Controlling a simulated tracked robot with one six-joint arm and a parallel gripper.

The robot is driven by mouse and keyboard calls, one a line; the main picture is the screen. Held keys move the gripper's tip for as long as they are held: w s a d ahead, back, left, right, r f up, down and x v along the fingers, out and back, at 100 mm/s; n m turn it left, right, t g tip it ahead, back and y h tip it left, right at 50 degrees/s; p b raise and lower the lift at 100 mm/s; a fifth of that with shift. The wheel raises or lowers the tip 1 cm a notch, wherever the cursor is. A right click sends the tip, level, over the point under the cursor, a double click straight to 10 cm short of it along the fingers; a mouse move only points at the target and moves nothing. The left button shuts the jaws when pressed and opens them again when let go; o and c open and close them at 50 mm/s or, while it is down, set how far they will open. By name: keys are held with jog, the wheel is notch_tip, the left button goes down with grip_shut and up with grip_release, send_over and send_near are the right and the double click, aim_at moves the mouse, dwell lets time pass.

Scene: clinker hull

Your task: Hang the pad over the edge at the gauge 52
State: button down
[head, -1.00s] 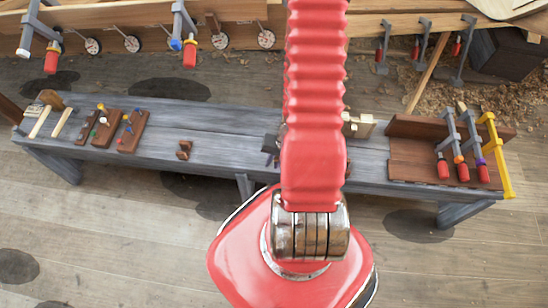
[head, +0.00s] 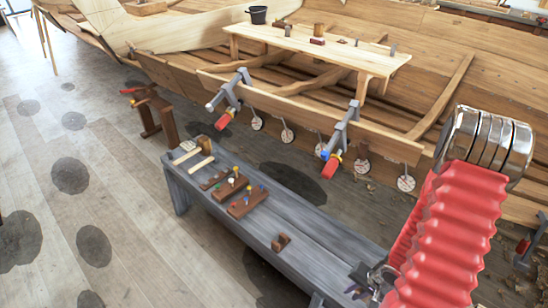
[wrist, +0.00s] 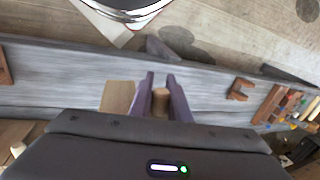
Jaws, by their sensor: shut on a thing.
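My gripper (wrist: 160,98) shows in the wrist view as two purple fingers over the grey bench. They are shut on a tan wooden piece, which I take to be the pad (wrist: 118,97). Its flat square part shows left of the fingers and a rounded part between them; the rest is hidden. In the head view the gripper is only partly seen at the lower edge, beside my red arm, and the pad cannot be made out. Round gauges (head: 288,134) hang in a row below the hull's plank edge (head: 300,98). Their numbers are too small to read.
Two grey clamps (head: 229,98) (head: 342,138) with red handles grip the plank edge among the gauges. The grey bench (head: 325,240) carries peg blocks (head: 247,200), mallets and a small brown block (head: 281,242). A brown trestle (head: 152,112) stands beyond it. Floor on the left is open.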

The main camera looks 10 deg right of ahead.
jog(key=w+a+r+n+g, duration=0.1)
jog(key=w+a+r+n, duration=0.3)
jog(key=w+a+r, duration=0.2)
jog(key=w+a+r+n+g+y, duration=0.1)
jog(key=w+a+r+n, duration=0.4)
jog(key=w+a, duration=0.5)
jog(key=w+r, duration=0.2)
jog(key=w, duration=0.3)
jog(key=shift+a, duration=0.3)
jog(key=shift+f, duration=0.1)
